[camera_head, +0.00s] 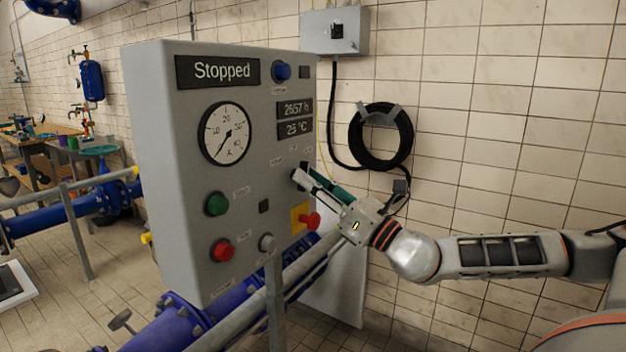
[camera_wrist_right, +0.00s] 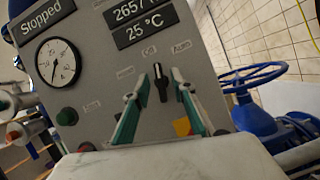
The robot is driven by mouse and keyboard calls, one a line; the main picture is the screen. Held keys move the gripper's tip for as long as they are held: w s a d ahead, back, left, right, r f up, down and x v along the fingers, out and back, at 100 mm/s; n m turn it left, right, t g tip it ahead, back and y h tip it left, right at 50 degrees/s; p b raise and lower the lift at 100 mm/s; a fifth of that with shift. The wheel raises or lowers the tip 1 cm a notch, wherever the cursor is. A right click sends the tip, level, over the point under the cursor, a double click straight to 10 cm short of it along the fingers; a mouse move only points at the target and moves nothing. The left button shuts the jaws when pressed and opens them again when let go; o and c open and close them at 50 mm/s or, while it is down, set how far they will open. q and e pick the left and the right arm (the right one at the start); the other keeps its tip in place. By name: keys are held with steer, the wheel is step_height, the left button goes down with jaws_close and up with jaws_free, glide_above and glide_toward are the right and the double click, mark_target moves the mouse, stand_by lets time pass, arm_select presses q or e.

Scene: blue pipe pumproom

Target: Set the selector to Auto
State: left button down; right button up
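The selector (camera_wrist_right: 160,83) is a black knob on the grey control panel (camera_head: 165,220). In the right wrist view its white mark points up, toward the middle of three small labels; the right one seems to read Auto (camera_wrist_right: 181,47). My right gripper (camera_wrist_right: 158,80) is open, with one green-and-white finger on each side of the knob and a visible gap to both. In the head view the right gripper (camera_head: 303,173) is at the panel's right edge, and its fingers largely hide the selector. My left gripper is not in view.
The panel's display (camera_head: 219,71) reads Stopped. A green button (camera_head: 216,203), a red button (camera_head: 222,249) and a red emergency stop on a yellow plate (camera_head: 311,220) sit near the gripper. A grey rail (camera_head: 275,300) stands in front, and a black hose coil (camera_head: 381,137) hangs behind.

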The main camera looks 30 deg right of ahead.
jaws_close()
steer(key=shift+m, duration=0.5)
steer(key=shift+r+m+h+p, duration=0.1)
steer(key=shift+m+h+p, duration=0.2)
steer(key=shift+m+h, duration=1.25)
steer(key=shift+m+h+p, duration=0.25)
steer(key=shift+m+h, duration=0.4)
steer(key=shift+m, duration=1.7)
steer(key=shift+g, duration=0.3)
jaws_free()
